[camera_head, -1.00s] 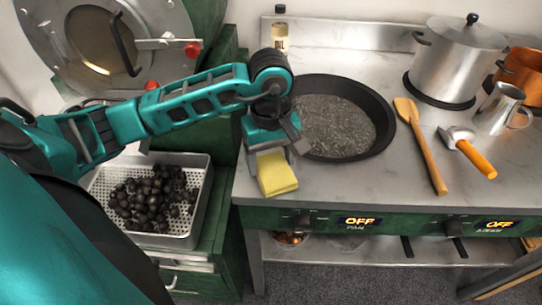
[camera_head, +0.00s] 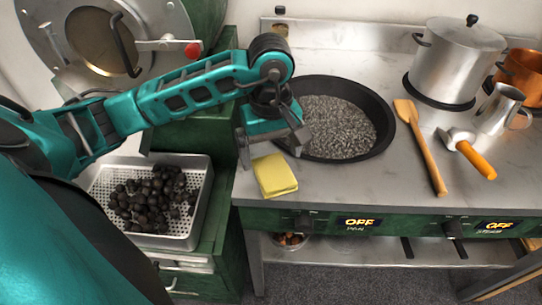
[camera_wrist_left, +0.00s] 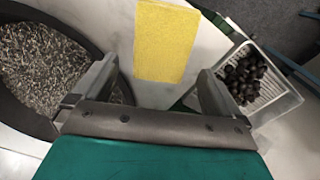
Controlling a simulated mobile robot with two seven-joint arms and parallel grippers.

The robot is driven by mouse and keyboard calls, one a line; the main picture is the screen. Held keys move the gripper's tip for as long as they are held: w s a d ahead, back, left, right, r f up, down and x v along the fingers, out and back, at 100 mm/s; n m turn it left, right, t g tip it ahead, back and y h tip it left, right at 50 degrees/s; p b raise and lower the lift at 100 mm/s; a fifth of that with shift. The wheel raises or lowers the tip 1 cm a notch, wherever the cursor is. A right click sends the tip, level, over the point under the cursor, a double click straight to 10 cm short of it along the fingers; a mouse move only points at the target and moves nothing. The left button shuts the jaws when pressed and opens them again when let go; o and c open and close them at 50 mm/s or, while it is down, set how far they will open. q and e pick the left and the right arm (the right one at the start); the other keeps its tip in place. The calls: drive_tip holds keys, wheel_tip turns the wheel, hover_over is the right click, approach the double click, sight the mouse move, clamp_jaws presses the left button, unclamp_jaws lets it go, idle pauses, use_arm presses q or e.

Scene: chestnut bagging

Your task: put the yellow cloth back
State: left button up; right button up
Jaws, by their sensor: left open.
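The folded yellow cloth (camera_head: 275,175) lies flat on the steel counter near its front left corner, left of the pan. It also shows in the left wrist view (camera_wrist_left: 165,42), just beyond and between my fingers. My left gripper (camera_head: 271,150) is open and empty, above and just behind the cloth; in the left wrist view its two fingers (camera_wrist_left: 153,90) are spread apart and touch nothing. My right gripper is not in any view.
A black pan (camera_head: 388,120) full of grey grains sits right of my left gripper. A perforated tray (camera_head: 205,190) of dark chestnuts stands lower left. A wooden spatula (camera_head: 425,150), an orange-handled tool (camera_head: 477,160), a metal jug (camera_head: 497,108) and a steel pot (camera_head: 450,65) are farther right.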

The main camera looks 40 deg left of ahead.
sight(271, 165)
use_arm(q)
wheel_tip(271, 165, up, 10)
drive_tip(key=shift+f+p, duration=0.2)
drive_tip(key=shift+p, duration=0.1)
idle(0.5)
